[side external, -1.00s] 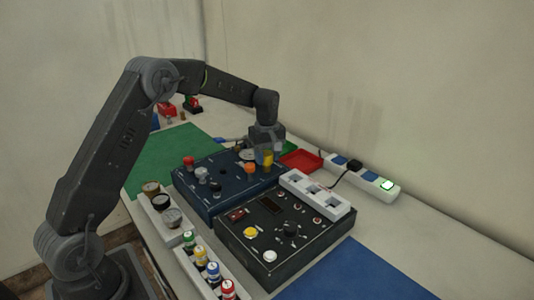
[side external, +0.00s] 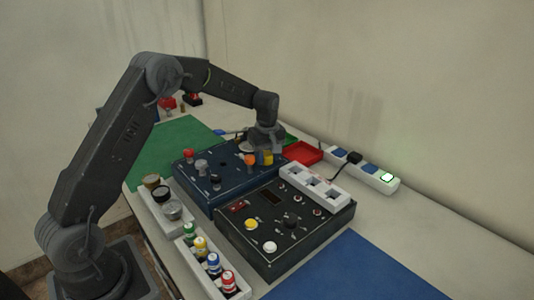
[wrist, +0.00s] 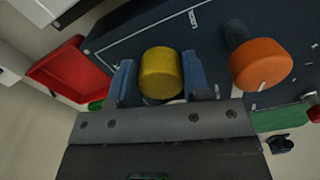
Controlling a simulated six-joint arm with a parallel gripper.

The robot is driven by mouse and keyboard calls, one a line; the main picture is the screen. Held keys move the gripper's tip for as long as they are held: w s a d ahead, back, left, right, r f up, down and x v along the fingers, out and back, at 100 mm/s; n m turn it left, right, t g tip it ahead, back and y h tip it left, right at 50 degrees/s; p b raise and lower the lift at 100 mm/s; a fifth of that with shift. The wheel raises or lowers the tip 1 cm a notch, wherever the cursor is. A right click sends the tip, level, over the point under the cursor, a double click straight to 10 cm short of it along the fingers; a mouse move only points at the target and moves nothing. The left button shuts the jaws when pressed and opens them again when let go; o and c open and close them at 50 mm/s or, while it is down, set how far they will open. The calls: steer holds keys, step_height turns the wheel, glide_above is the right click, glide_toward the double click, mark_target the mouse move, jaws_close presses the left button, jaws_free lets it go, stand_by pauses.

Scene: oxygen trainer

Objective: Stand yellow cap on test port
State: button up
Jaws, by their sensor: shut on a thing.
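The yellow cap (wrist: 161,73) is held between the two blue-grey fingers of my gripper (wrist: 160,80) in the wrist view. In the side view my gripper (side external: 266,150) is over the far right part of the blue trainer panel (side external: 222,198), and the yellow cap (side external: 267,157) shows at its fingertips. The cap is low over the panel; I cannot tell whether it touches it. No test port can be made out; whatever lies under the cap is hidden. An orange cap (wrist: 261,64) stands on a dark post just beside the gripper, and also shows in the side view (side external: 250,159).
A red tray (side external: 304,152) lies beyond the panel. A white socket block (side external: 314,185) and a black control box (side external: 285,232) sit in front. A red knob (side external: 188,155) stands on the panel's left. Bottles (side external: 213,263) fill a front rack. A green mat (side external: 170,150) is left.

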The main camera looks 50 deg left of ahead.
steer(key=o, duration=1)
steer(key=shift+c, duration=0.2)
steer(key=shift+r, duration=0.1)
step_height(320, 180, up, 13)
steer(key=s+d+r+m+t, duration=0.1)
steer(key=s+d+r+m, duration=0.25)
steer(key=s+r, duration=0.2)
steer(key=s+d+r+m+t, duration=0.2)
steer(key=s+d+r+m, duration=0.2)
steer(key=s+d, duration=0.3)
steer(key=s+d+f+m+t, duration=0.1)
steer(key=s+d+f+m, duration=0.1)
steer(key=s, duration=0.7)
steer(key=s+d+f+m+t, duration=0.1)
steer(key=s+m, duration=0.4)
steer(key=s, duration=0.5)
step_height(320, 180, down, 2)
steer(key=shift+d+f+t, duration=0.15)
steer(key=shift+d+t, duration=0.15)
steer(key=shift+d, duration=0.25)
